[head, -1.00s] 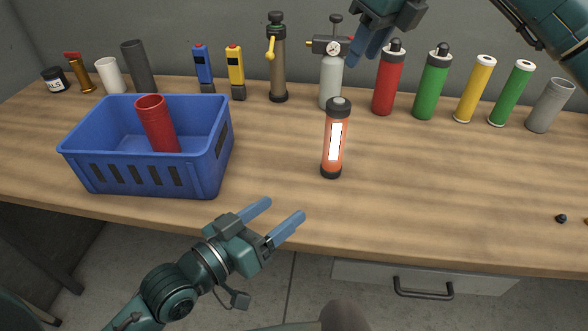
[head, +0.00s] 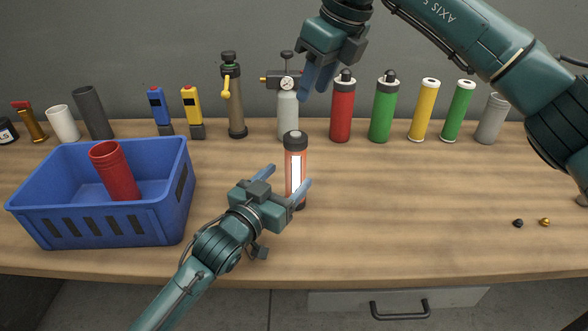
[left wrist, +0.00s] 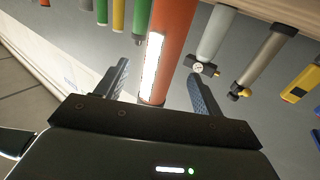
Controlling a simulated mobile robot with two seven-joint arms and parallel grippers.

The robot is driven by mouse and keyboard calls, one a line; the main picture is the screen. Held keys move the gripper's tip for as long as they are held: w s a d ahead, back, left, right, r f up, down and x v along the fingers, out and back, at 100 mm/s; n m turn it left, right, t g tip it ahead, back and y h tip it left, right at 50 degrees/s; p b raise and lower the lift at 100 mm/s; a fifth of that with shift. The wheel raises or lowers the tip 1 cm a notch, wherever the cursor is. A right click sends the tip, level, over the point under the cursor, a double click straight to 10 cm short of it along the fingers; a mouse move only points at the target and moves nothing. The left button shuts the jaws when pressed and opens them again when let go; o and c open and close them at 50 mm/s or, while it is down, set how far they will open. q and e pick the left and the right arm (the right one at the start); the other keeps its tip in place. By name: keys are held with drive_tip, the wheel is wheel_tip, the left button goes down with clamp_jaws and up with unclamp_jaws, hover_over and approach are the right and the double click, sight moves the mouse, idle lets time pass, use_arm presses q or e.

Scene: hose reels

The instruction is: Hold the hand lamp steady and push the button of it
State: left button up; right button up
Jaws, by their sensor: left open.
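The hand lamp (head: 296,163) is an orange cylinder with black ends and a white strip, upright on the table. My left gripper (head: 289,176) is open, with its fingers on either side of the lamp's lower part in the head view. In the left wrist view the lamp (left wrist: 172,30) shows between the two spread fingers (left wrist: 158,72), with gaps on both sides. The lamp's base is partly hidden by the gripper. My right gripper (head: 315,82) hangs above and behind the lamp, apart from it; its finger gap is unclear. I cannot make out the button.
A blue crate (head: 100,222) holding a red cup (head: 115,170) stands at the left. A row of bottles and tools lines the back, including a gauge bottle (head: 288,115) and a red cylinder (head: 342,110). The table's right-middle is clear.

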sight(289, 175)
use_arm(q)
drive_tip(key=shift+x, duration=2.25)
drive_tip(key=c, duration=1.2)
use_arm(e)
clamp_jaws()
